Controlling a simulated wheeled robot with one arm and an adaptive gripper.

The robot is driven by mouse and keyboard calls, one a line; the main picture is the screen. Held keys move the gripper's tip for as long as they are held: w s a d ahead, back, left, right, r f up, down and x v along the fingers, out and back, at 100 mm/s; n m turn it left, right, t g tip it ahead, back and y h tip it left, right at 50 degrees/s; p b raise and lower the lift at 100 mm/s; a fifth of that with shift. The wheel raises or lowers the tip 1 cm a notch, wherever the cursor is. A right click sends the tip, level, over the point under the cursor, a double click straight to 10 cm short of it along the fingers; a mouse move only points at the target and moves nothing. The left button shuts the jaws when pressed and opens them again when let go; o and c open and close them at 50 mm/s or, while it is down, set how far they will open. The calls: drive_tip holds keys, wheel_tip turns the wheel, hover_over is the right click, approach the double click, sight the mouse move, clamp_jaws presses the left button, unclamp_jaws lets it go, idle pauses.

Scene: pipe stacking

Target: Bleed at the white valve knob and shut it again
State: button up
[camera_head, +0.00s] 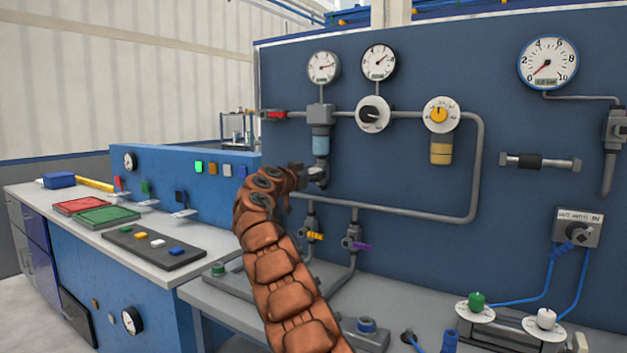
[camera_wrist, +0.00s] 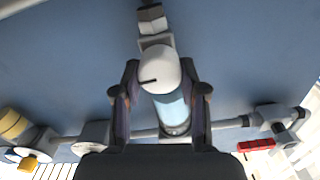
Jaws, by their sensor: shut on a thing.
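A round white valve knob (camera_wrist: 160,68) with a dark line on it sits between my fingers in the wrist view. My gripper (camera_wrist: 160,72) is shut on its sides. Behind the knob is the light blue bowl (camera_wrist: 173,110) of a unit on the panel. In the head view my gripper (camera_head: 316,174) is just below that same blue bowl (camera_head: 320,139). The dark line lies roughly sideways in the wrist view.
The blue panel (camera_head: 420,80) carries pipes, gauges, a white dial with a yellow knob (camera_head: 438,115) and a black knob (camera_head: 369,114). Orange (camera_head: 315,236) and purple (camera_head: 361,246) valve handles sit below my gripper. Green (camera_head: 476,299) and white (camera_head: 546,318) knobs stand at lower right.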

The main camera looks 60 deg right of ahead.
drive_tip(key=shift+w+f+n+p, duration=0.1)
drive_tip(key=shift+n+p, duration=0.1)
drive_tip(key=shift+n, duration=2.65)
drive_tip(key=shift+w+f+n+p, duration=0.15)
drive_tip(key=shift+n+p, duration=0.1)
drive_tip(key=shift+n, duration=2.55)
drive_tip(key=shift+w+r+n+p, duration=0.1)
drive_tip(key=shift+n+p, duration=0.1)
drive_tip(key=shift+n, duration=2.65)
drive_tip(key=shift+a, duration=0.1)
drive_tip(key=o, duration=1)
drive_tip(key=shift+o, duration=0.7)
